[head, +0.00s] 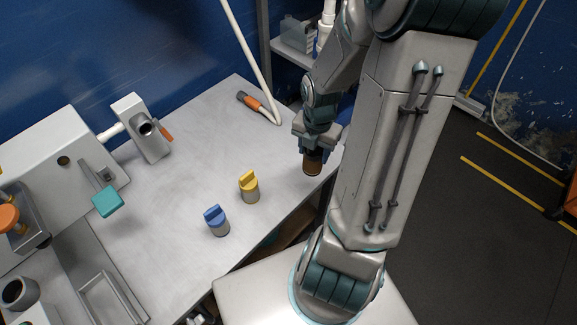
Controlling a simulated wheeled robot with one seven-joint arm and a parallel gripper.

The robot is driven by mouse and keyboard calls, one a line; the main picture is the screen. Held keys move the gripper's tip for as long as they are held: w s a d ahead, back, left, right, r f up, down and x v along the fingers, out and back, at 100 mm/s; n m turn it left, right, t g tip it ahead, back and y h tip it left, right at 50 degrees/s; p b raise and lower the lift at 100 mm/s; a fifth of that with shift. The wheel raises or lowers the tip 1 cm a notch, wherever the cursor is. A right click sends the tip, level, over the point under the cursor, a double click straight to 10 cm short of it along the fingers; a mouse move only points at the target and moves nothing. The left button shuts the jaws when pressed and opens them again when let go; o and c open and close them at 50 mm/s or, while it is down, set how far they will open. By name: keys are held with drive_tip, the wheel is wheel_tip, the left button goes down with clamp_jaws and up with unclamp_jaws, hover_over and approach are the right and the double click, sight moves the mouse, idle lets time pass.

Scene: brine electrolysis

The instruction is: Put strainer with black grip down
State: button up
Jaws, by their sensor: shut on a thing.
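My gripper (315,148) points down over the right part of the grey table. It is shut on the strainer with black grip (313,168), which hangs upright below the fingers near the table's right edge. Its brownish round body shows, and its grip is mostly hidden between the fingers. I cannot tell whether its bottom touches the table.
A strainer with yellow grip (250,188) and one with blue grip (217,221) stand left of my gripper on the table (200,150). A hose with an orange-and-black end (256,105) lies behind. A white machine (60,165) fills the left side.

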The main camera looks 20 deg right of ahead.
drive_tip(key=shift+s+d+r+n, duration=0.1)
drive_tip(key=shift+s+d+n, duration=0.1)
drive_tip(key=shift+s+n, duration=0.3)
drive_tip(key=shift+w+n, duration=0.25)
drive_tip(key=shift+n, duration=0.05)
drive_tip(key=shift+w+a+f+b, duration=0.2)
drive_tip(key=shift+w+a+f, duration=0.35)
drive_tip(key=shift+w+f, duration=1.3)
drive_tip(key=shift+w+a+f+b, duration=0.2)
drive_tip(key=shift+w+a+f, duration=0.35)
drive_tip(key=shift+w+f, duration=1.25)
drive_tip(key=shift+w+a+f+b, duration=0.2)
drive_tip(key=shift+w+a+f, duration=0.35)
drive_tip(key=shift+w+f, duration=1.3)
drive_tip(key=shift+s+f, duration=0.1)
drive_tip(key=shift+f, duration=0.1)
drive_tip(key=o, duration=1.1)
drive_tip(key=shift+r, duration=0.15)
